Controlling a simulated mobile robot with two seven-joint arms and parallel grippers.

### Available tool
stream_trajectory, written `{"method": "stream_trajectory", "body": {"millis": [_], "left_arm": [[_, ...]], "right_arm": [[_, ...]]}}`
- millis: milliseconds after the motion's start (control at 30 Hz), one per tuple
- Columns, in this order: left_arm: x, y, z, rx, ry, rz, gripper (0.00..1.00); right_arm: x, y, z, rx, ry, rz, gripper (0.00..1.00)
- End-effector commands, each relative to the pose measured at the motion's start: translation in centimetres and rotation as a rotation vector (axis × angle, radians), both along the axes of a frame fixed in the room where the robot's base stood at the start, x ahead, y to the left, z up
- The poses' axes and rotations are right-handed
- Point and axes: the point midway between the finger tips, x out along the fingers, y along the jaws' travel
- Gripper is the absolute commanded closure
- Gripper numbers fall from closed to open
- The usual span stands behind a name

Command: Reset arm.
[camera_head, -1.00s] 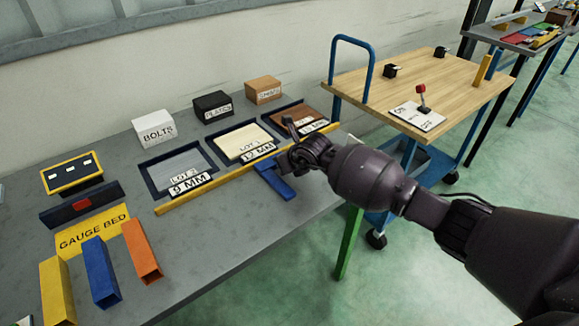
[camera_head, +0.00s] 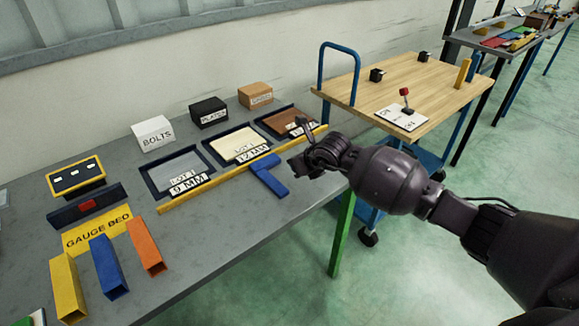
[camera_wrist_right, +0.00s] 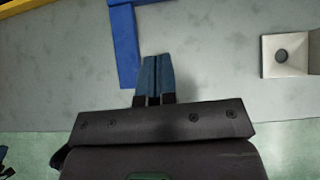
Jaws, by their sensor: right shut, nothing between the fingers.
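My right arm comes in from the right of the head view, and its gripper (camera_head: 296,164) is above the grey table's front edge, just right of a blue L-shaped piece (camera_head: 270,180). In the right wrist view, the blue fingers of my right gripper (camera_wrist_right: 153,68) are shut together with nothing between them.
The grey table (camera_head: 215,215) holds lot trays (camera_head: 175,172) behind a yellow strip (camera_head: 200,188). A wooden-topped cart (camera_head: 365,95) stands right of the table.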

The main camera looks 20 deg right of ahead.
Motion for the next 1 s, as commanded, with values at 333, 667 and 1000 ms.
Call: {"method": "stream_trajectory", "body": {"millis": [333, 667, 1000], "left_arm": [[0.0, 0.0, 0.1, -0.003, 0.004, 0.004, 0.57], [0.0, -0.1, 0.2, -0.004, 0.001, 0.004, 0.57], [0.0, -0.1, 0.4, -0.004, -0.002, 0.005, 0.57]], "right_arm": [[-2.1, -0.8, 2.2, 0.000, 0.001, -0.001, 1.00], [-1.9, 1.7, 3.8, 0.147, -0.064, 0.073, 1.00], [-3.4, 8.4, 12.0, 0.794, -0.125, 0.128, 1.00]]}}
